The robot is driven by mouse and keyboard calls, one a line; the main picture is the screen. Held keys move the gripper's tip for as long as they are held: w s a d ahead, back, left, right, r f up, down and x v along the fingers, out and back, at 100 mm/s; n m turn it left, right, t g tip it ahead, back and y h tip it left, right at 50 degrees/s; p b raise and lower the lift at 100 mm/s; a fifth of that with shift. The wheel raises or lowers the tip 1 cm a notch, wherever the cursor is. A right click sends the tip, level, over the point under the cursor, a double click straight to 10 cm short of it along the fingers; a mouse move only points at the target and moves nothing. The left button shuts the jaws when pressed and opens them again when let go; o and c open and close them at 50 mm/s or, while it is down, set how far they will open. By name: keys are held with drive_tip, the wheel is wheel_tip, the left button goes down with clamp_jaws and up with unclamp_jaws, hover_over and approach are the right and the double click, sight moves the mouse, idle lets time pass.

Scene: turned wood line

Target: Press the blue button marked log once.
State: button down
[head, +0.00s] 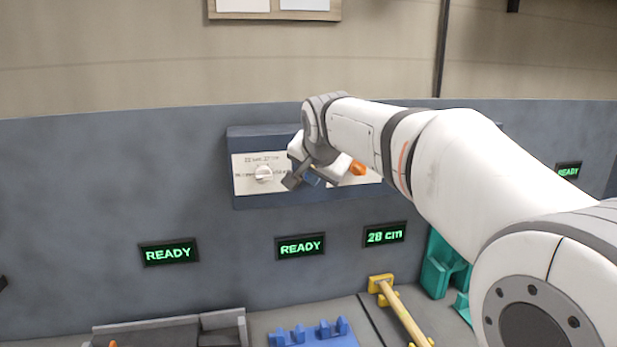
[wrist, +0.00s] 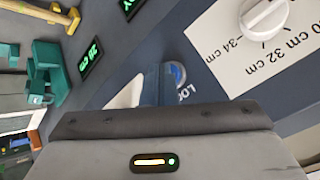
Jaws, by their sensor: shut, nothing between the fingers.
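The blue button (wrist: 178,74) shows in the wrist view just beyond my fingertips, with part of its label, reading "Lo", beside it. My shut, empty gripper (wrist: 157,72) covers part of the button and the label. I cannot tell whether the fingertips touch the button. In the head view my gripper (head: 306,180) is in front of the wall control panel (head: 240,188), right of its white dial. The button cannot be made out there behind my gripper and arm.
The white dial (head: 264,174) with cm marks sits left of my gripper. An orange part (head: 357,168) shows to its right. Green-lit displays (head: 168,253) line the wall below. A blue fixture (head: 312,334), a yellow-ended wooden piece (head: 405,318) and a teal holder (head: 440,268) stand lower.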

drive_tip(key=shift+s, duration=0.15)
drive_tip(key=shift+s+d+b, duration=0.2)
drive_tip(key=shift+s+b, duration=0.35)
drive_tip(key=shift+s, duration=0.05)
drive_tip(key=s+b, duration=0.1)
drive_tip(key=s, duration=0.1)
drive_tip(key=s+d+b, duration=0.1)
drive_tip(key=s, duration=0.1)
drive_tip(key=shift+s+d+b, duration=0.2)
drive_tip(key=shift+s+b, duration=0.1)
drive_tip(key=shift+s, duration=0.1)
idle(0.6)
